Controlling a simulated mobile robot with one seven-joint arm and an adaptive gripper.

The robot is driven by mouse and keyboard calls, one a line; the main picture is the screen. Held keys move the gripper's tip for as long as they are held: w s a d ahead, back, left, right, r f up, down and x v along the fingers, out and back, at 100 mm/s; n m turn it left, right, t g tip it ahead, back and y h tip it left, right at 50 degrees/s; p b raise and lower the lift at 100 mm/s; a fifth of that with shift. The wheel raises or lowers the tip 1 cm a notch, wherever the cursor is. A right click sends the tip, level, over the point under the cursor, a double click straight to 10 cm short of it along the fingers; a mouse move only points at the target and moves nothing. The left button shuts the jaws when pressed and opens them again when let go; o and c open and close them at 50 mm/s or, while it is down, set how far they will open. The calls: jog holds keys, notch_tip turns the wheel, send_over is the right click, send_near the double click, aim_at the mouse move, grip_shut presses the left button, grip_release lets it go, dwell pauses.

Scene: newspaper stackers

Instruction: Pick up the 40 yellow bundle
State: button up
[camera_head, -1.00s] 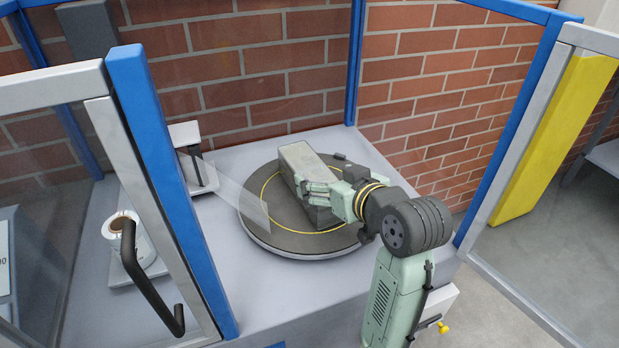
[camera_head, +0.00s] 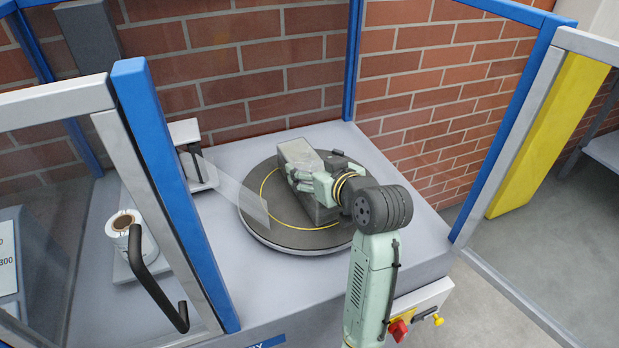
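A grey block-shaped bundle (camera_head: 298,154) lies on a round dark turntable (camera_head: 262,217) with a yellow ring line. No yellow shows on the bundle itself. My gripper (camera_head: 306,182) is at the bundle's near side, with its pale green fingers reaching over or against it. The gripper and wrist hide part of the bundle. I cannot tell whether the fingers are closed on it, and the bundle appears to rest on the turntable.
Blue frame posts (camera_head: 172,190) and clear panels surround the grey table (camera_head: 225,160). A brick wall (camera_head: 240,60) stands behind. A roll (camera_head: 124,222) sits at the left, and a black door handle (camera_head: 155,285) is in front. A red knob (camera_head: 398,330) is on the table's front right.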

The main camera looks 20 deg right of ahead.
grip_shut()
jog(key=shift+r, duration=0.1)
dwell(0.8)
